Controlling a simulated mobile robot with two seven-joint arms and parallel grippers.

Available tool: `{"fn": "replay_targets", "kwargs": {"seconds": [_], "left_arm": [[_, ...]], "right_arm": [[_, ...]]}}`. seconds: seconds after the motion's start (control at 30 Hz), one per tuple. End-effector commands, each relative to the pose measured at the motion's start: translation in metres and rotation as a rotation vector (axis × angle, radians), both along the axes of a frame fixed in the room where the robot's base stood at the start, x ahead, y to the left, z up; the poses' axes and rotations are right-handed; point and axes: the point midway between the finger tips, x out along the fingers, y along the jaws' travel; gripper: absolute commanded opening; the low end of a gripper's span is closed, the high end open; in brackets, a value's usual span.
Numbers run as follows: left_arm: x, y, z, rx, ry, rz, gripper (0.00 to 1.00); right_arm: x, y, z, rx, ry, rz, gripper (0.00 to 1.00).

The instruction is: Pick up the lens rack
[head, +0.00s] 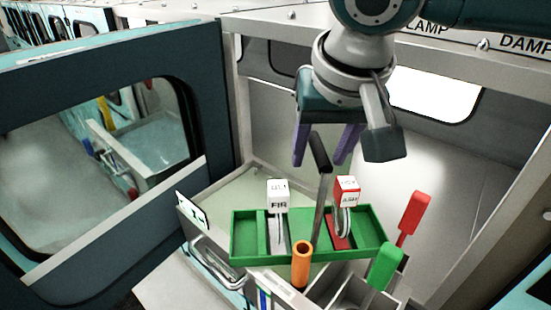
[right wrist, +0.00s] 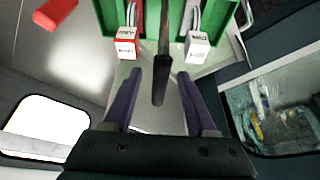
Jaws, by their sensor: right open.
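The lens rack (head: 247,238) is a green tray with compartments and a tall upright handle with a black grip (head: 319,152). It holds a white block marked FIR (head: 278,192) and a red-and-white block (head: 346,190). My right gripper (head: 321,163) points down with two purple fingers, open and empty above the rack. In the right wrist view the rack (right wrist: 228,20) is at the top, and its black grip (right wrist: 159,88) shows between the spread fingers, apart from both. My left gripper is not in view.
An orange-handled tool (head: 301,264), a green handle (head: 385,266) and a red handle (head: 413,218) stand close around the rack's front and right. A dark windowed door (head: 60,110) is at left. Pale cabinet walls enclose the back and right.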

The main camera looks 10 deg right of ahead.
Motion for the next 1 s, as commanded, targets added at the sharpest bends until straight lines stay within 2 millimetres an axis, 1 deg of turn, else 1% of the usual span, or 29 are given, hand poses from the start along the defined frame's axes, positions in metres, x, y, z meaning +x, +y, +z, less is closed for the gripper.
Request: {"fn": "replay_targets", "kwargs": {"seconds": [0.13,0.33,0.83,1.0], "left_arm": [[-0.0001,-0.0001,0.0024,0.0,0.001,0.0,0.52],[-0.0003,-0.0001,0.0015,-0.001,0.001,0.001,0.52],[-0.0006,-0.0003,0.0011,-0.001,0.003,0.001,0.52],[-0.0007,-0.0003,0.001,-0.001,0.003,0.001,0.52]], "right_arm": [[0.0026,-0.0004,-0.0078,-0.002,-0.001,0.002,0.57],[0.0027,-0.0003,-0.0084,-0.001,-0.001,0.003,0.56],[0.0027,-0.0003,-0.0079,-0.001,-0.001,0.002,0.0],[0.0027,-0.0003,-0.0078,-0.001,-0.001,0.002,0.0]]}}
